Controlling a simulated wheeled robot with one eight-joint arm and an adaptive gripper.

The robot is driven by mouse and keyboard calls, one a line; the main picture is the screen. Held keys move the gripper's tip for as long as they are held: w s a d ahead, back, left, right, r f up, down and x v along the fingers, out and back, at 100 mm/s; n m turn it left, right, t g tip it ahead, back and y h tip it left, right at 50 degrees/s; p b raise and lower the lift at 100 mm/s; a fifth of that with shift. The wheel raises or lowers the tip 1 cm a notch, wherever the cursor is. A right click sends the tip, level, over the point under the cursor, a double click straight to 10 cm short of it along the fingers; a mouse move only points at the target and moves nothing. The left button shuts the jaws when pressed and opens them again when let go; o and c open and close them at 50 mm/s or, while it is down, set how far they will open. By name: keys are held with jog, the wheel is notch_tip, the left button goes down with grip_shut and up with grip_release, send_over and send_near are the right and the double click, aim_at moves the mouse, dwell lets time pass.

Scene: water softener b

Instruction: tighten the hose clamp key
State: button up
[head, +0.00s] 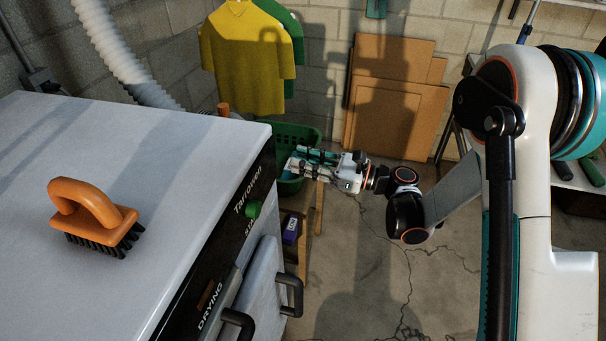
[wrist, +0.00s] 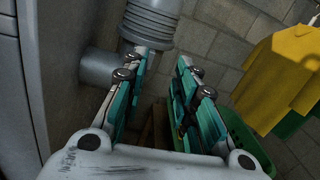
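The corrugated hose (head: 118,48) comes down the wall in the head view and passes behind the dryer (head: 225,165). In the wrist view the hose (wrist: 152,20) meets a grey pipe (wrist: 98,72) on the machine's back, ahead of my gripper and slightly left. I cannot make out a clamp key there. A small orange piece (head: 223,109) shows above the dryer's back edge in the head view; I cannot tell what it is. My gripper (head: 294,162) is beside the dryer's far right corner. In the wrist view my gripper (wrist: 167,58) is open, with nothing between its fingers.
An orange brush (head: 95,210) lies on the dryer top. A green basket (head: 295,140) stands behind my gripper on a wooden stand. A yellow shirt (head: 245,58) hangs on the wall, and cardboard (head: 392,105) leans there. The floor right of the dryer has free room.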

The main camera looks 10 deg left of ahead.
jog(key=a+f+n+g, duration=0.1)
jog(key=a+f, duration=0.1)
jog(key=a, duration=0.6)
jog(key=shift+s+a+f, duration=0.15)
jog(key=shift+s+f, duration=0.2)
jog(key=shift+s, duration=0.05)
grip_shut()
